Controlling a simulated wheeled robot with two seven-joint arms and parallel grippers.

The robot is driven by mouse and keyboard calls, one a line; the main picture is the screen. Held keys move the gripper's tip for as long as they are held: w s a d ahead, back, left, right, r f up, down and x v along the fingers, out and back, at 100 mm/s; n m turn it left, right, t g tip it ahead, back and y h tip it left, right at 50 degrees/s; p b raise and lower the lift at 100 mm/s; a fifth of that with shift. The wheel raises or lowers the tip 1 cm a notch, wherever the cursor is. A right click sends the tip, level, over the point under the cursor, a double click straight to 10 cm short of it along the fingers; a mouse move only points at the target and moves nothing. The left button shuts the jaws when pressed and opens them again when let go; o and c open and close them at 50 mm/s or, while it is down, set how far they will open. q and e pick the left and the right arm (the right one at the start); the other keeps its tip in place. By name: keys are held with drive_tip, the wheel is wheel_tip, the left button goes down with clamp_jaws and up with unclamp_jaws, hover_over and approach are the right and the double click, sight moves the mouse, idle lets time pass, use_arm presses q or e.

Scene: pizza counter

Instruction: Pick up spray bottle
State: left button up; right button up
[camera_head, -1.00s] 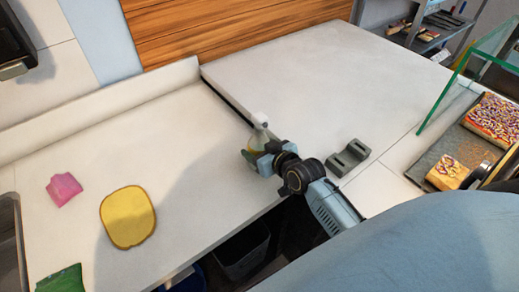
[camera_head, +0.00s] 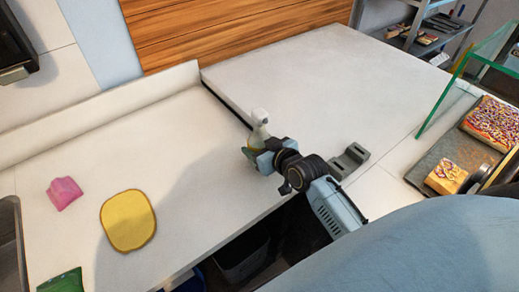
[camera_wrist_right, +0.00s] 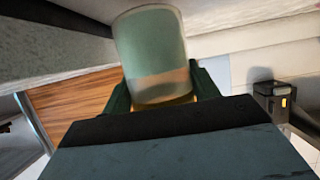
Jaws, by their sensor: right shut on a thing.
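The spray bottle (camera_head: 260,118) has a white spray head and a pale, see-through body with yellowish liquid low in it. It is upright over the counter near the step to the raised worktop. My right gripper (camera_head: 256,156) is shut on its body. In the right wrist view the bottle (camera_wrist_right: 152,50) stands between the two dark fingers (camera_wrist_right: 162,88). Whether its base touches the counter is hard to tell. My left gripper is not in view.
A yellow board (camera_head: 128,220), a pink cloth (camera_head: 64,192) and a green item (camera_head: 62,282) lie on the counter's left part. A grey stepped block (camera_head: 347,160) is right of my gripper. A pizza tray (camera_head: 446,150) and glass guard (camera_head: 468,80) stand at right.

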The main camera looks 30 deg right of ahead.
sight(263, 129)
drive_tip(key=shift+r+p, duration=0.45)
drive_tip(key=shift+r, duration=3.2)
